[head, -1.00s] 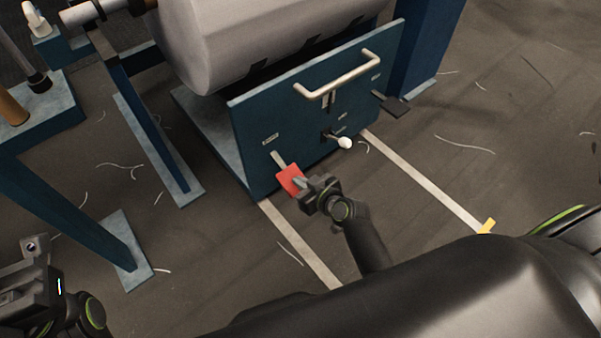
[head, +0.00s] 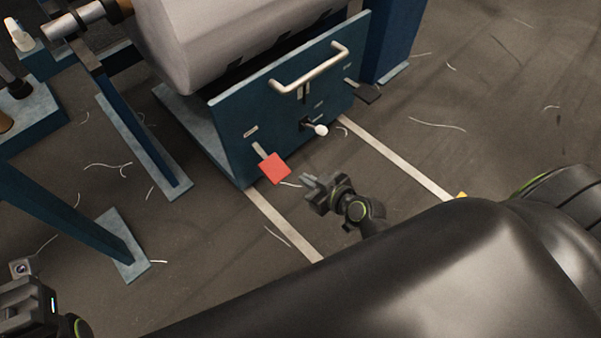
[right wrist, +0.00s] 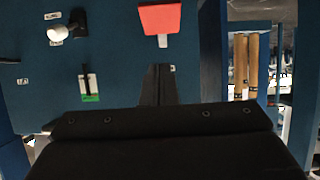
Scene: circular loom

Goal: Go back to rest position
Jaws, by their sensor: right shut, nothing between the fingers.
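My right gripper (head: 310,183) is shut and empty in the head view, just right of a red pedal-like plate (head: 275,168) with a gap of floor between them. In the right wrist view its closed fingers (right wrist: 158,84) point at the blue panel, near the red plate (right wrist: 160,18). My left gripper (head: 22,290) shows at the lower left edge of the head view; its fingertips cannot be made out clearly.
The blue panel (head: 235,108) carries a pale bar handle (head: 308,68), a white-knobbed lever (head: 320,130) and a dark pedal (head: 368,93). A large grey drum (head: 195,35) is above it. Blue frame legs (head: 70,215) stand at left. Open floor with loose threads lies right.

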